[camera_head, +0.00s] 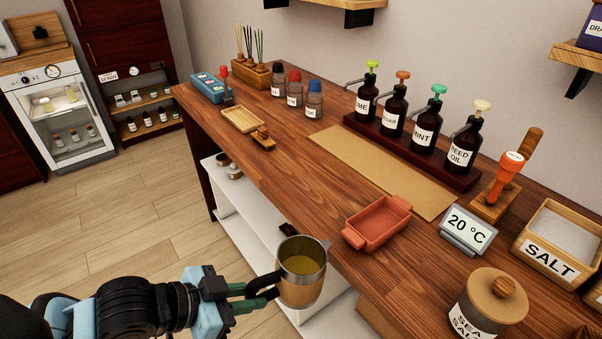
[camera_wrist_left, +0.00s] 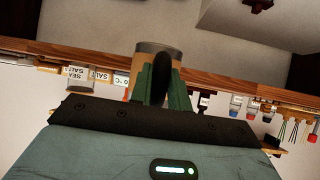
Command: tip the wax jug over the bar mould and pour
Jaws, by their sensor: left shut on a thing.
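The wax jug (camera_head: 301,271) is a metal jug with a tan band and a dark handle, holding yellowish liquid. My left gripper (camera_head: 258,291) is shut on its handle. The jug is upright or nearly so, in front of the counter's front edge. The left wrist view shows the green fingers (camera_wrist_left: 165,88) around the dark handle, with part of the jug (camera_wrist_left: 146,47) beyond. The bar mould (camera_head: 378,222) is a reddish rectangular tray with end handles on the counter, right of and beyond the jug. Its visible inside looks empty. My right gripper is not in view.
A display reading 20 °C (camera_head: 468,229) stands right of the mould. A sea salt jar (camera_head: 488,305) and a salt box (camera_head: 560,237) are at the right. Pump bottles (camera_head: 424,132) stand on a rack behind a tan mat (camera_head: 375,169).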

